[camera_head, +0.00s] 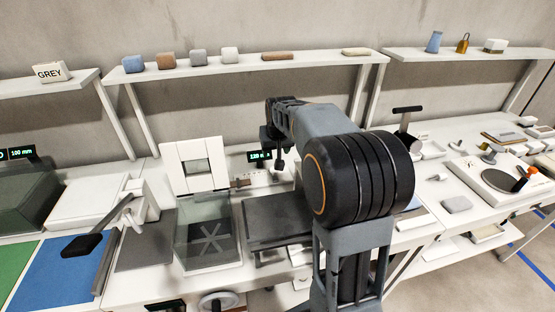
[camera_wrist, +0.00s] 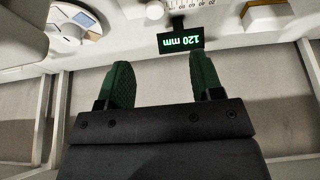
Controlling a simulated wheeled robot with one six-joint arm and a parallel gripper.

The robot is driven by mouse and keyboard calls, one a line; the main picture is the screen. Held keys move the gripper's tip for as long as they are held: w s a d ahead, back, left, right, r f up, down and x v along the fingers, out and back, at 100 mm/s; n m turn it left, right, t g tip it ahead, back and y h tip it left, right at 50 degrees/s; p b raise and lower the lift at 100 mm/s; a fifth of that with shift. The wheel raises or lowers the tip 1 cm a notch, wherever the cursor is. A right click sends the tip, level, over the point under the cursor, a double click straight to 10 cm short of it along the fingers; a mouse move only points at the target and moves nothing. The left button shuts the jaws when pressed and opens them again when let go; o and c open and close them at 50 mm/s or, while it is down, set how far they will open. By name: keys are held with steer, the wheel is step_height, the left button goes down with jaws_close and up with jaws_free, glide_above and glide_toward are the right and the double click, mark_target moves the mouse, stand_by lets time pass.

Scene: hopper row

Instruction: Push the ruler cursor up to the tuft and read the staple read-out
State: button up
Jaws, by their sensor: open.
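A small dark read-out (camera_head: 259,156) with green figures stands on the white bench in the head view, just left of my gripper. In the wrist view the read-out (camera_wrist: 181,40) shows 120 mm, upside down. A white ruler scale (camera_wrist: 190,4) with fine marks is cut off at the top edge beside it. My gripper (camera_wrist: 163,72) is open, its two green pads apart with nothing between them. In the head view my gripper (camera_head: 278,163) hangs above the bench by the read-out. I cannot make out the cursor or the tuft for certain.
A white framed panel (camera_head: 195,165) stands left. A shelf (camera_head: 220,70) holds several blocks behind.

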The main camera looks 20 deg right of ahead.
mark_target(274, 171)
steer(key=x, duration=0.5)
steer(key=p+x, duration=0.1)
steer(key=x, duration=0.4)
steer(key=d+x, duration=0.1)
steer(key=x, duration=0.5)
steer(key=shift+w+p, duration=0.2)
steer(key=shift+p, duration=0.1)
steer(key=shift+r, duration=0.1)
steer(key=c, duration=1)
steer(key=shift+o, duration=0.2)
